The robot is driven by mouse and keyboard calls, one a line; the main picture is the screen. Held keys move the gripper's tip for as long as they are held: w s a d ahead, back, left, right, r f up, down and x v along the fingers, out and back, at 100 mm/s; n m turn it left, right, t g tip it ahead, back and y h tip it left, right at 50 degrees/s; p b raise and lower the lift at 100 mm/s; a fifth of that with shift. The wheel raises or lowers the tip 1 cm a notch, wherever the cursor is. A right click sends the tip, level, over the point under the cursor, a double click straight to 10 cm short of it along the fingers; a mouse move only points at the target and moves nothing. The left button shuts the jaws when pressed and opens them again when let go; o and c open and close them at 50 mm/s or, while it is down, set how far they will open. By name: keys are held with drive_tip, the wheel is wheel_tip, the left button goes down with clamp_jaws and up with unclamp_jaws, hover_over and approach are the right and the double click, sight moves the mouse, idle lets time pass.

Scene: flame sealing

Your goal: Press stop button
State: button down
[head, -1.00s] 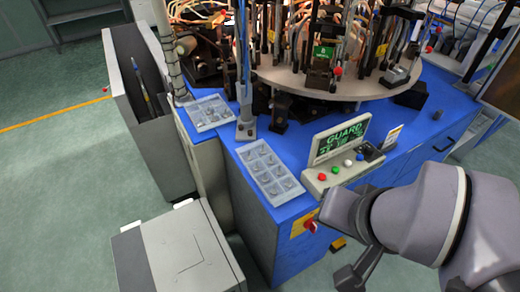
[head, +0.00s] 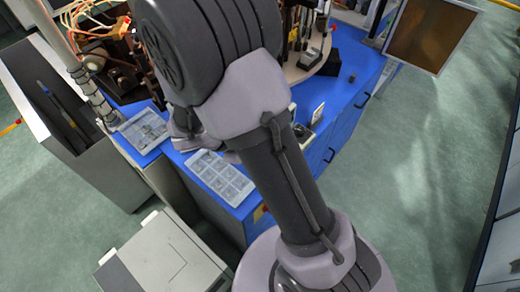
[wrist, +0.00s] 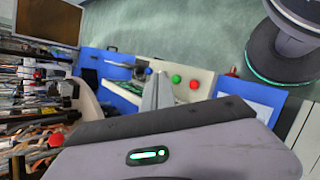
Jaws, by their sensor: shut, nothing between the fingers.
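The control panel (wrist: 206,80) shows in the wrist view as a beige box on the blue bench. It has a red button (wrist: 194,84), a green button (wrist: 176,79) and a blue button (wrist: 148,71). I cannot read which is labelled stop. My gripper (wrist: 158,78) is shut and empty, its fingers pointing at the panel just left of the green button. I cannot tell whether they touch it. In the head view my arm hides the gripper and most of the panel.
A grey cabinet (head: 165,262) stands in front. A dark screen (head: 433,34) is at the right, also in the wrist view (wrist: 50,20). Floor at right (head: 420,160) is clear.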

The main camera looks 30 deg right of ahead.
drive_tip(key=shift+f, duration=0.1)
wheel_tip(320, 180, down, 9)
drive_tip(key=b, duration=0.7)
idle(1.8)
drive_tip(key=shift+f+b, duration=0.25)
drive_tip(key=shift+b, duration=0.35)
drive_tip(key=shift+f+b, duration=0.45)
drive_tip(key=shift+f, duration=0.05)
idle(0.3)
drive_tip(key=shift+r, duration=0.15)
drive_tip(key=shift+r+p, duration=0.8)
drive_tip(key=shift+r, duration=0.05)
wheel_tip(320, 180, up, 5)
drive_tip(key=p, duration=0.4)
